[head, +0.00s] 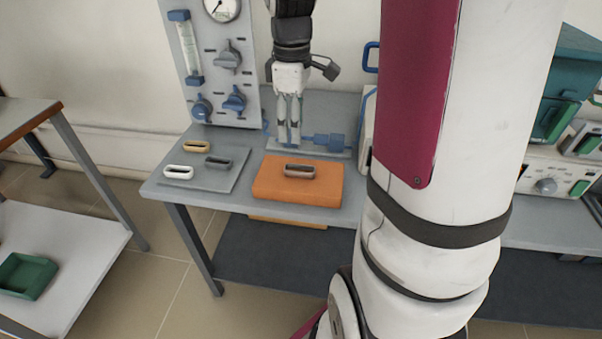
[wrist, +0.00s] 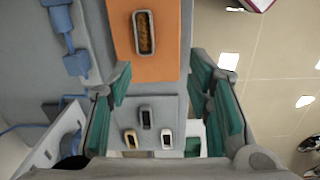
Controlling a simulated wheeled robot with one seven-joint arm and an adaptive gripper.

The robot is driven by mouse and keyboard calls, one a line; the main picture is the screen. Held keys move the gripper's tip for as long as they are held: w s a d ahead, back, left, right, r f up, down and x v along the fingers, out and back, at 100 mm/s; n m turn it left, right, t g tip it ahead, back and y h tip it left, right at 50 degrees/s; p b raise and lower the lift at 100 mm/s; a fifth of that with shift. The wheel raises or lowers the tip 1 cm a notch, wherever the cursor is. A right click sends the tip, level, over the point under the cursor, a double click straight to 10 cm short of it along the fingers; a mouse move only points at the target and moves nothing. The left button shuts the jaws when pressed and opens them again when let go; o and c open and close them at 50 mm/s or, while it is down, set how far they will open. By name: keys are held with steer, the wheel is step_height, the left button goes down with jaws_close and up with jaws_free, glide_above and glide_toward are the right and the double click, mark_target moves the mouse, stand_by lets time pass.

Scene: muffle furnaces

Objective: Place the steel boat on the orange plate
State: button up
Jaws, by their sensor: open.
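A steel-grey boat (head: 299,171) rests on the orange plate (head: 265,187) in the head view, apart from my gripper. In the wrist view this boat (wrist: 144,33) has a grey rim and a brown inside, and lies on the orange plate (wrist: 170,65). A darker grey boat (head: 218,162) sits on the grey tray (head: 215,182) to the left. In the wrist view the green-padded fingers of my gripper (wrist: 160,80) are spread apart.
A cream boat (head: 196,146) and a white boat (head: 178,173) share the grey tray. A panel with blue knobs (head: 215,60) stands behind it. A blue fitting (head: 328,141) lies right of my gripper. A side table (head: 75,250) with a green tray (head: 25,274) is at left.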

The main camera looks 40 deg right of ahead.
steer(key=s+a+r+m, duration=0.3)
steer(key=s+a+r, duration=0.3)
steer(key=s+a, duration=0.4)
steer(key=s+a+m+t, duration=0.1)
steer(key=s+a+m, duration=0.3)
steer(key=s+a, duration=0.4)
steer(key=s, duration=0.4)
steer(key=shift+f+t, duration=0.35)
steer(key=shift+t, duration=0.05)
step_height(320, 180, up, 13)
steer(key=t+p, duration=0.2)
steer(key=p, duration=0.9)
steer(key=shift+d, duration=0.3)
